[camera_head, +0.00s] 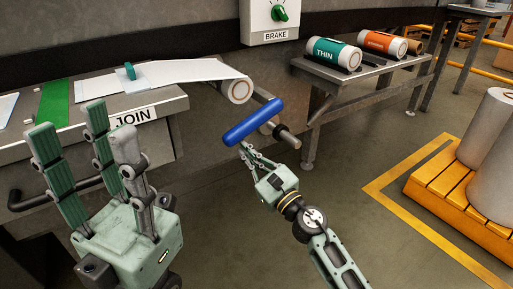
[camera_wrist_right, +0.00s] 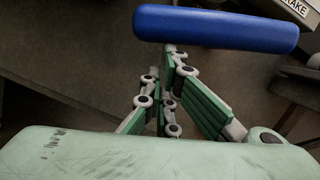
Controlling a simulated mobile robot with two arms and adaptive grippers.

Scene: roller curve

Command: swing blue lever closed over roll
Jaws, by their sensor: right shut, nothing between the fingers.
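The blue lever (camera_head: 253,121) is a thick rounded bar. It slants in front of the machine, below and right of the white roll (camera_head: 236,91), with a visible gap between them. A white sheet runs from the roll over the machine top. My right gripper (camera_head: 247,149) is shut and empty, its fingertips just under the lever's near side. In the right wrist view the lever (camera_wrist_right: 215,28) crosses above the fingertips (camera_wrist_right: 172,52); whether they touch it I cannot tell. My left gripper (camera_head: 84,122) is open and empty, fingers up, in front of the JOIN table.
The brake panel (camera_head: 271,20) with a green knob is above. A side table (camera_head: 352,78) holds a teal THIN roll and an orange roll. An orange pallet (camera_head: 455,205) stands right; the floor between is clear.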

